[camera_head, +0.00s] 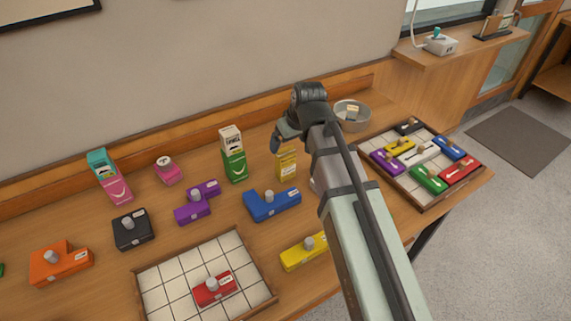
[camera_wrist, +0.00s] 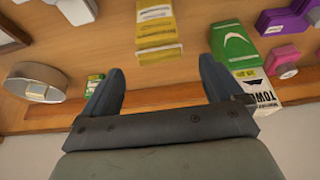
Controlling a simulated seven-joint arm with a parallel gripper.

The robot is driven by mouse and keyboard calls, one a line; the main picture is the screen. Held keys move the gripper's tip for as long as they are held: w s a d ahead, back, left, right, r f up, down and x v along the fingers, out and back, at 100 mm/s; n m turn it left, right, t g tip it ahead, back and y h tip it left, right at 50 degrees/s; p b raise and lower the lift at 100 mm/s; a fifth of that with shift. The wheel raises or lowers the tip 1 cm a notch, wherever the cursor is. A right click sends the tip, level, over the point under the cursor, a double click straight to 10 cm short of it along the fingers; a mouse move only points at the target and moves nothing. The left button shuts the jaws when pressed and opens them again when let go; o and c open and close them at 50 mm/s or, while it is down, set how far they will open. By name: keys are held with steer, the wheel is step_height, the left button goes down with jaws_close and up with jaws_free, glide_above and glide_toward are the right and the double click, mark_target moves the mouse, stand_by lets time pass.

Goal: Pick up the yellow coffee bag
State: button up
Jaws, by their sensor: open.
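The yellow coffee bag (camera_head: 286,163) stands upright on the wooden table, just below and beside my gripper in the head view. In the wrist view the yellow bag (camera_wrist: 158,35) lies beyond the fingertips, roughly centred between the two fingers and apart from them. My gripper (camera_wrist: 161,78) is open and empty; the dark fingers are spread wide. In the head view my gripper (camera_head: 283,140) hangs above the table, partly hidden by my own arm.
A green and white carton (camera_head: 232,155) stands close left of the bag. A blue block (camera_head: 272,205) lies in front of it. A metal bowl (camera_head: 351,116) sits behind right. A tray of coloured blocks (camera_head: 446,200) lies right; another tray (camera_head: 165,275) lies front left.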

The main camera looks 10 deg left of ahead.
mark_target(284, 154)
steer(key=shift+x, duration=4.35)
steer(key=shift+d, duration=0.2)
steer(key=shift+c, duration=0.2)
steer(key=c, duration=1.1)
steer(key=shift+r, duration=0.1)
steer(key=shift+c, duration=0.2)
